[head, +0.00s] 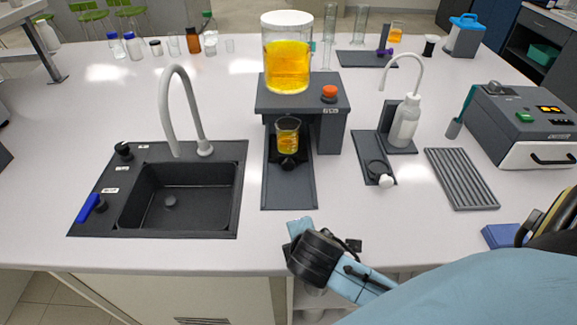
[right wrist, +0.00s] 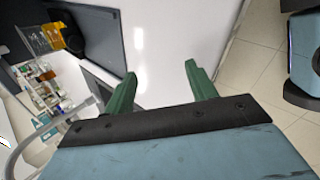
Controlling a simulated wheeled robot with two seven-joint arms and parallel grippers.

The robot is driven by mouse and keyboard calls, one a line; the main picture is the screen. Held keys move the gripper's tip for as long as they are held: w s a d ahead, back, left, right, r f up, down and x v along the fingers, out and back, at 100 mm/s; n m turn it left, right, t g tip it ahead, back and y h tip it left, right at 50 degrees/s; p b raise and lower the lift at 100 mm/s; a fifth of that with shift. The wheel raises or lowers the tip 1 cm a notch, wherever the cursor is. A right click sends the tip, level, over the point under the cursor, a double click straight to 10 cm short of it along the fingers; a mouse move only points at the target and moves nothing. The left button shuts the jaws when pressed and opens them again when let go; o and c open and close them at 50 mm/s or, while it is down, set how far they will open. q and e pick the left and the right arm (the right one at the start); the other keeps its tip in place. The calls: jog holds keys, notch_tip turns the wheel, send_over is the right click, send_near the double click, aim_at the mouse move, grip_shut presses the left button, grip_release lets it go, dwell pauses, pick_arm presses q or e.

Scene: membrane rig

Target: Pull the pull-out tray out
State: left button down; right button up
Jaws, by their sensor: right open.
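A grey box unit (head: 520,115) stands at the right of the bench in the head view. It has a white front (head: 535,155) with a black bar handle; this looks like the pull-out tray, and it appears shut. My right arm comes in from the lower right, and its wrist end (head: 315,255) is over the bench's front edge, well left of the tray. The right gripper (right wrist: 160,82) is open and empty in the right wrist view, above the bench edge. Its fingers are not clear in the head view. My left gripper is not in view.
A black sink (head: 180,195) with a tall tap is at left. A stand (head: 300,95) holds a yellow-filled vessel (head: 287,60), with a beaker (head: 287,135) below. A wash bottle (head: 405,120), a ribbed grey rack (head: 460,178) and a blue block (head: 503,235) lie nearer the tray.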

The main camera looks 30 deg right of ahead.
aim_at(288, 165)
jog(key=w+n, duration=0.2)
jog(key=w+d+n+t+h, duration=0.1)
jog(key=n, duration=0.1)
jog(key=w+r+n+t, duration=0.1)
jog(key=w+n, duration=0.1)
jog(key=shift+w+d+r+h, duration=0.1)
jog(key=shift+w+d+h, duration=0.2)
jog(key=shift+h, duration=0.1)
jog(key=w+d+r+n+t, duration=0.1)
jog(key=w+n, duration=0.1)
jog(key=w+d+n+t+h, duration=0.1)
jog(key=w+n, duration=0.1)
jog(key=n, duration=0.1)
jog(key=w+r+n+t+h, duration=0.1)
jog(key=w+n, duration=0.1)
jog(key=n, duration=0.1)
jog(key=shift+w+d+r, duration=0.2)
jog(key=shift+d+r, duration=0.1)
jog(key=shift+d, duration=0.1)
jog(key=shift+n, duration=0.3)
jog(key=b+x, duration=0.2)
jog(key=x, duration=1.1)
